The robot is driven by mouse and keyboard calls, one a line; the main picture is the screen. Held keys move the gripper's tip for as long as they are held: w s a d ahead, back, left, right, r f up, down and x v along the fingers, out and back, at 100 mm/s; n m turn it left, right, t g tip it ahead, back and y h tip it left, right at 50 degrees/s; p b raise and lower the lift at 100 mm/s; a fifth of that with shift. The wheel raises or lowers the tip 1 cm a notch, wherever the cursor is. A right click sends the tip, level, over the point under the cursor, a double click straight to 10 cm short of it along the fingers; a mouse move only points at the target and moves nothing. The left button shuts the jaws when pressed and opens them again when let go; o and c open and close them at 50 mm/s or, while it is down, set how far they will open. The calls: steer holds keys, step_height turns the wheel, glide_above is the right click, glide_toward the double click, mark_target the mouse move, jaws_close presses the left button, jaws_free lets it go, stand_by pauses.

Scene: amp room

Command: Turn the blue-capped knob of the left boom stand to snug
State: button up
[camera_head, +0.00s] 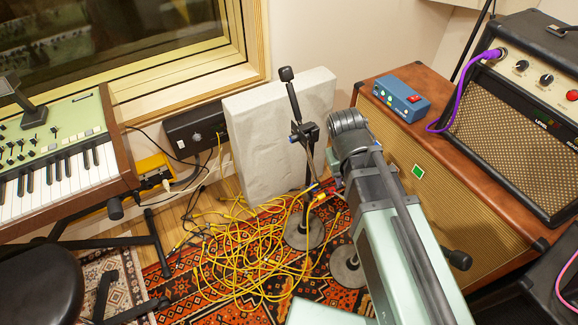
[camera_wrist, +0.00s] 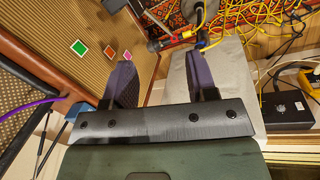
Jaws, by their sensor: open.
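The left boom stand (camera_head: 306,165) stands on a round base on the rug, with a black microphone tilted up at its top. In the wrist view, part of a stand with a black clutch (camera_wrist: 157,45) shows beyond the fingers, and a small bluish spot lies near the right fingertip; contact cannot be told. My gripper (camera_wrist: 162,68) is open, its two dark purple fingers apart with nothing between them. In the head view, my arm hides the fingers and part of the second stand.
A second round stand base (camera_head: 346,272) is close to the right. Yellow cable (camera_head: 250,250) lies tangled on the rug. A pale panel (camera_head: 262,125) stands behind. An amp cabinet (camera_head: 440,180) with a blue box (camera_head: 402,96) is at right, a keyboard (camera_head: 65,160) at left.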

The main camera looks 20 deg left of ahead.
steer(key=w+a+f+n+t+h+b, duration=0.25)
steer(key=a+f+n+b, duration=0.35)
steer(key=a+f+b, duration=0.45)
steer(key=n+t+h+b, duration=0.65)
steer(key=n+t, duration=0.35)
steer(key=n, duration=0.6)
glide_toward(290, 139)
steer(key=shift+h, duration=0.3)
steer(key=x, duration=0.9)
steer(key=shift+w+d+f, duration=0.1)
steer(key=shift+w+d, duration=0.1)
steer(key=c, duration=0.9)
